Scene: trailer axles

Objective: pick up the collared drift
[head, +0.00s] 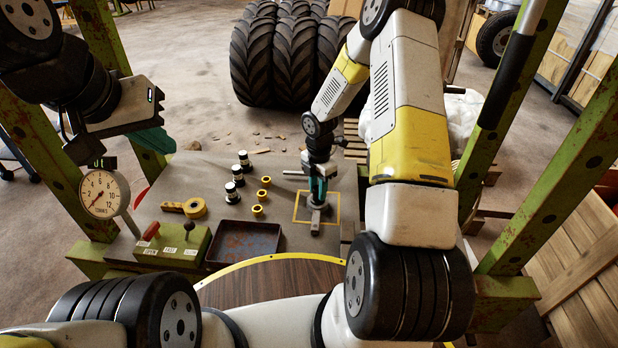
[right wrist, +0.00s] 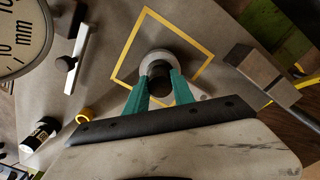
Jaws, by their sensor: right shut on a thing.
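The collared drift (right wrist: 155,60) shows in the right wrist view as a pale grey round collar with a dark cylinder between my fingers. My right gripper (right wrist: 160,82) has its teal fingers shut on it, above a yellow square outline (right wrist: 205,72). In the head view my right gripper (head: 316,186) points down over that square on the grey work surface; the drift is largely hidden there. My left gripper (head: 152,138) is raised at the upper left, away from the drift. Its teal fingers are seen from the side, and their opening is unclear.
A block-headed tool (right wrist: 255,68) lies close beside the square. Black-and-white cylinders (head: 238,176), yellow rings (head: 264,182) and a dark tray (head: 243,242) lie to the left. A gauge (head: 102,193) and green button box (head: 172,244) stand further left. Green posts (head: 500,120) flank the surface.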

